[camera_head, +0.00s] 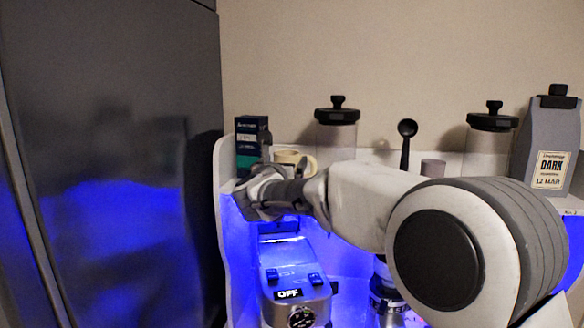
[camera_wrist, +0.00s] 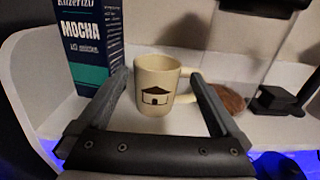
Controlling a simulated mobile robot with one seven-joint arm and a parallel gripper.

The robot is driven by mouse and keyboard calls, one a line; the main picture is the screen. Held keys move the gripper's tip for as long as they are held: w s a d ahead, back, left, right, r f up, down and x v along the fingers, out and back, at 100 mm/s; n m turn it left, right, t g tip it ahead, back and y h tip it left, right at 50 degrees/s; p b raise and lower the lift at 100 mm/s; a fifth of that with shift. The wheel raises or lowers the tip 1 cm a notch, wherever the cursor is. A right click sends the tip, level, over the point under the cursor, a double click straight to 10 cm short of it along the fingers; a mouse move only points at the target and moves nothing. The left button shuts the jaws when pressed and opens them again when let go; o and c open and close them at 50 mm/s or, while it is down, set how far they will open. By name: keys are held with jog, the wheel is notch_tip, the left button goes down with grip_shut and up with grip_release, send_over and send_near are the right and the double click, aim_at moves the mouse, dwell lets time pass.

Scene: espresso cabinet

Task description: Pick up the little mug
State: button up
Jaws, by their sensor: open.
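The little mug (camera_wrist: 155,84) is cream with a dark house print and stands upright on the white shelf. Its handle points right in the wrist view. In the head view the mug (camera_head: 294,158) shows only in part behind my gripper (camera_head: 256,190). In the wrist view my gripper (camera_wrist: 158,88) is open, with one finger on each side of the mug. The right finger is near the handle. Whether either finger touches the mug cannot be told.
A mocha box (camera_wrist: 88,45) stands close left of the mug. A clear jar (camera_wrist: 240,50) with brown contents stands to the right, beside a black object (camera_wrist: 280,101). An espresso machine (camera_head: 290,270) is below the shelf. A tall dark cabinet (camera_head: 115,150) is at the left.

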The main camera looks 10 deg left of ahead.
aim_at(287, 154)
jog(key=shift+w+a+r+p, duration=0.1)
jog(key=shift+w+r+p, duration=0.15)
jog(key=shift+w+p, duration=0.2)
jog(key=w+p, duration=0.2)
jog(key=w, duration=0.1)
jog(key=shift+a, duration=0.2)
jog(key=shift+w, duration=0.55)
jog(key=c, duration=1.3)
jog(key=shift+c, duration=0.5)
jog(key=shift+s+r, duration=0.1)
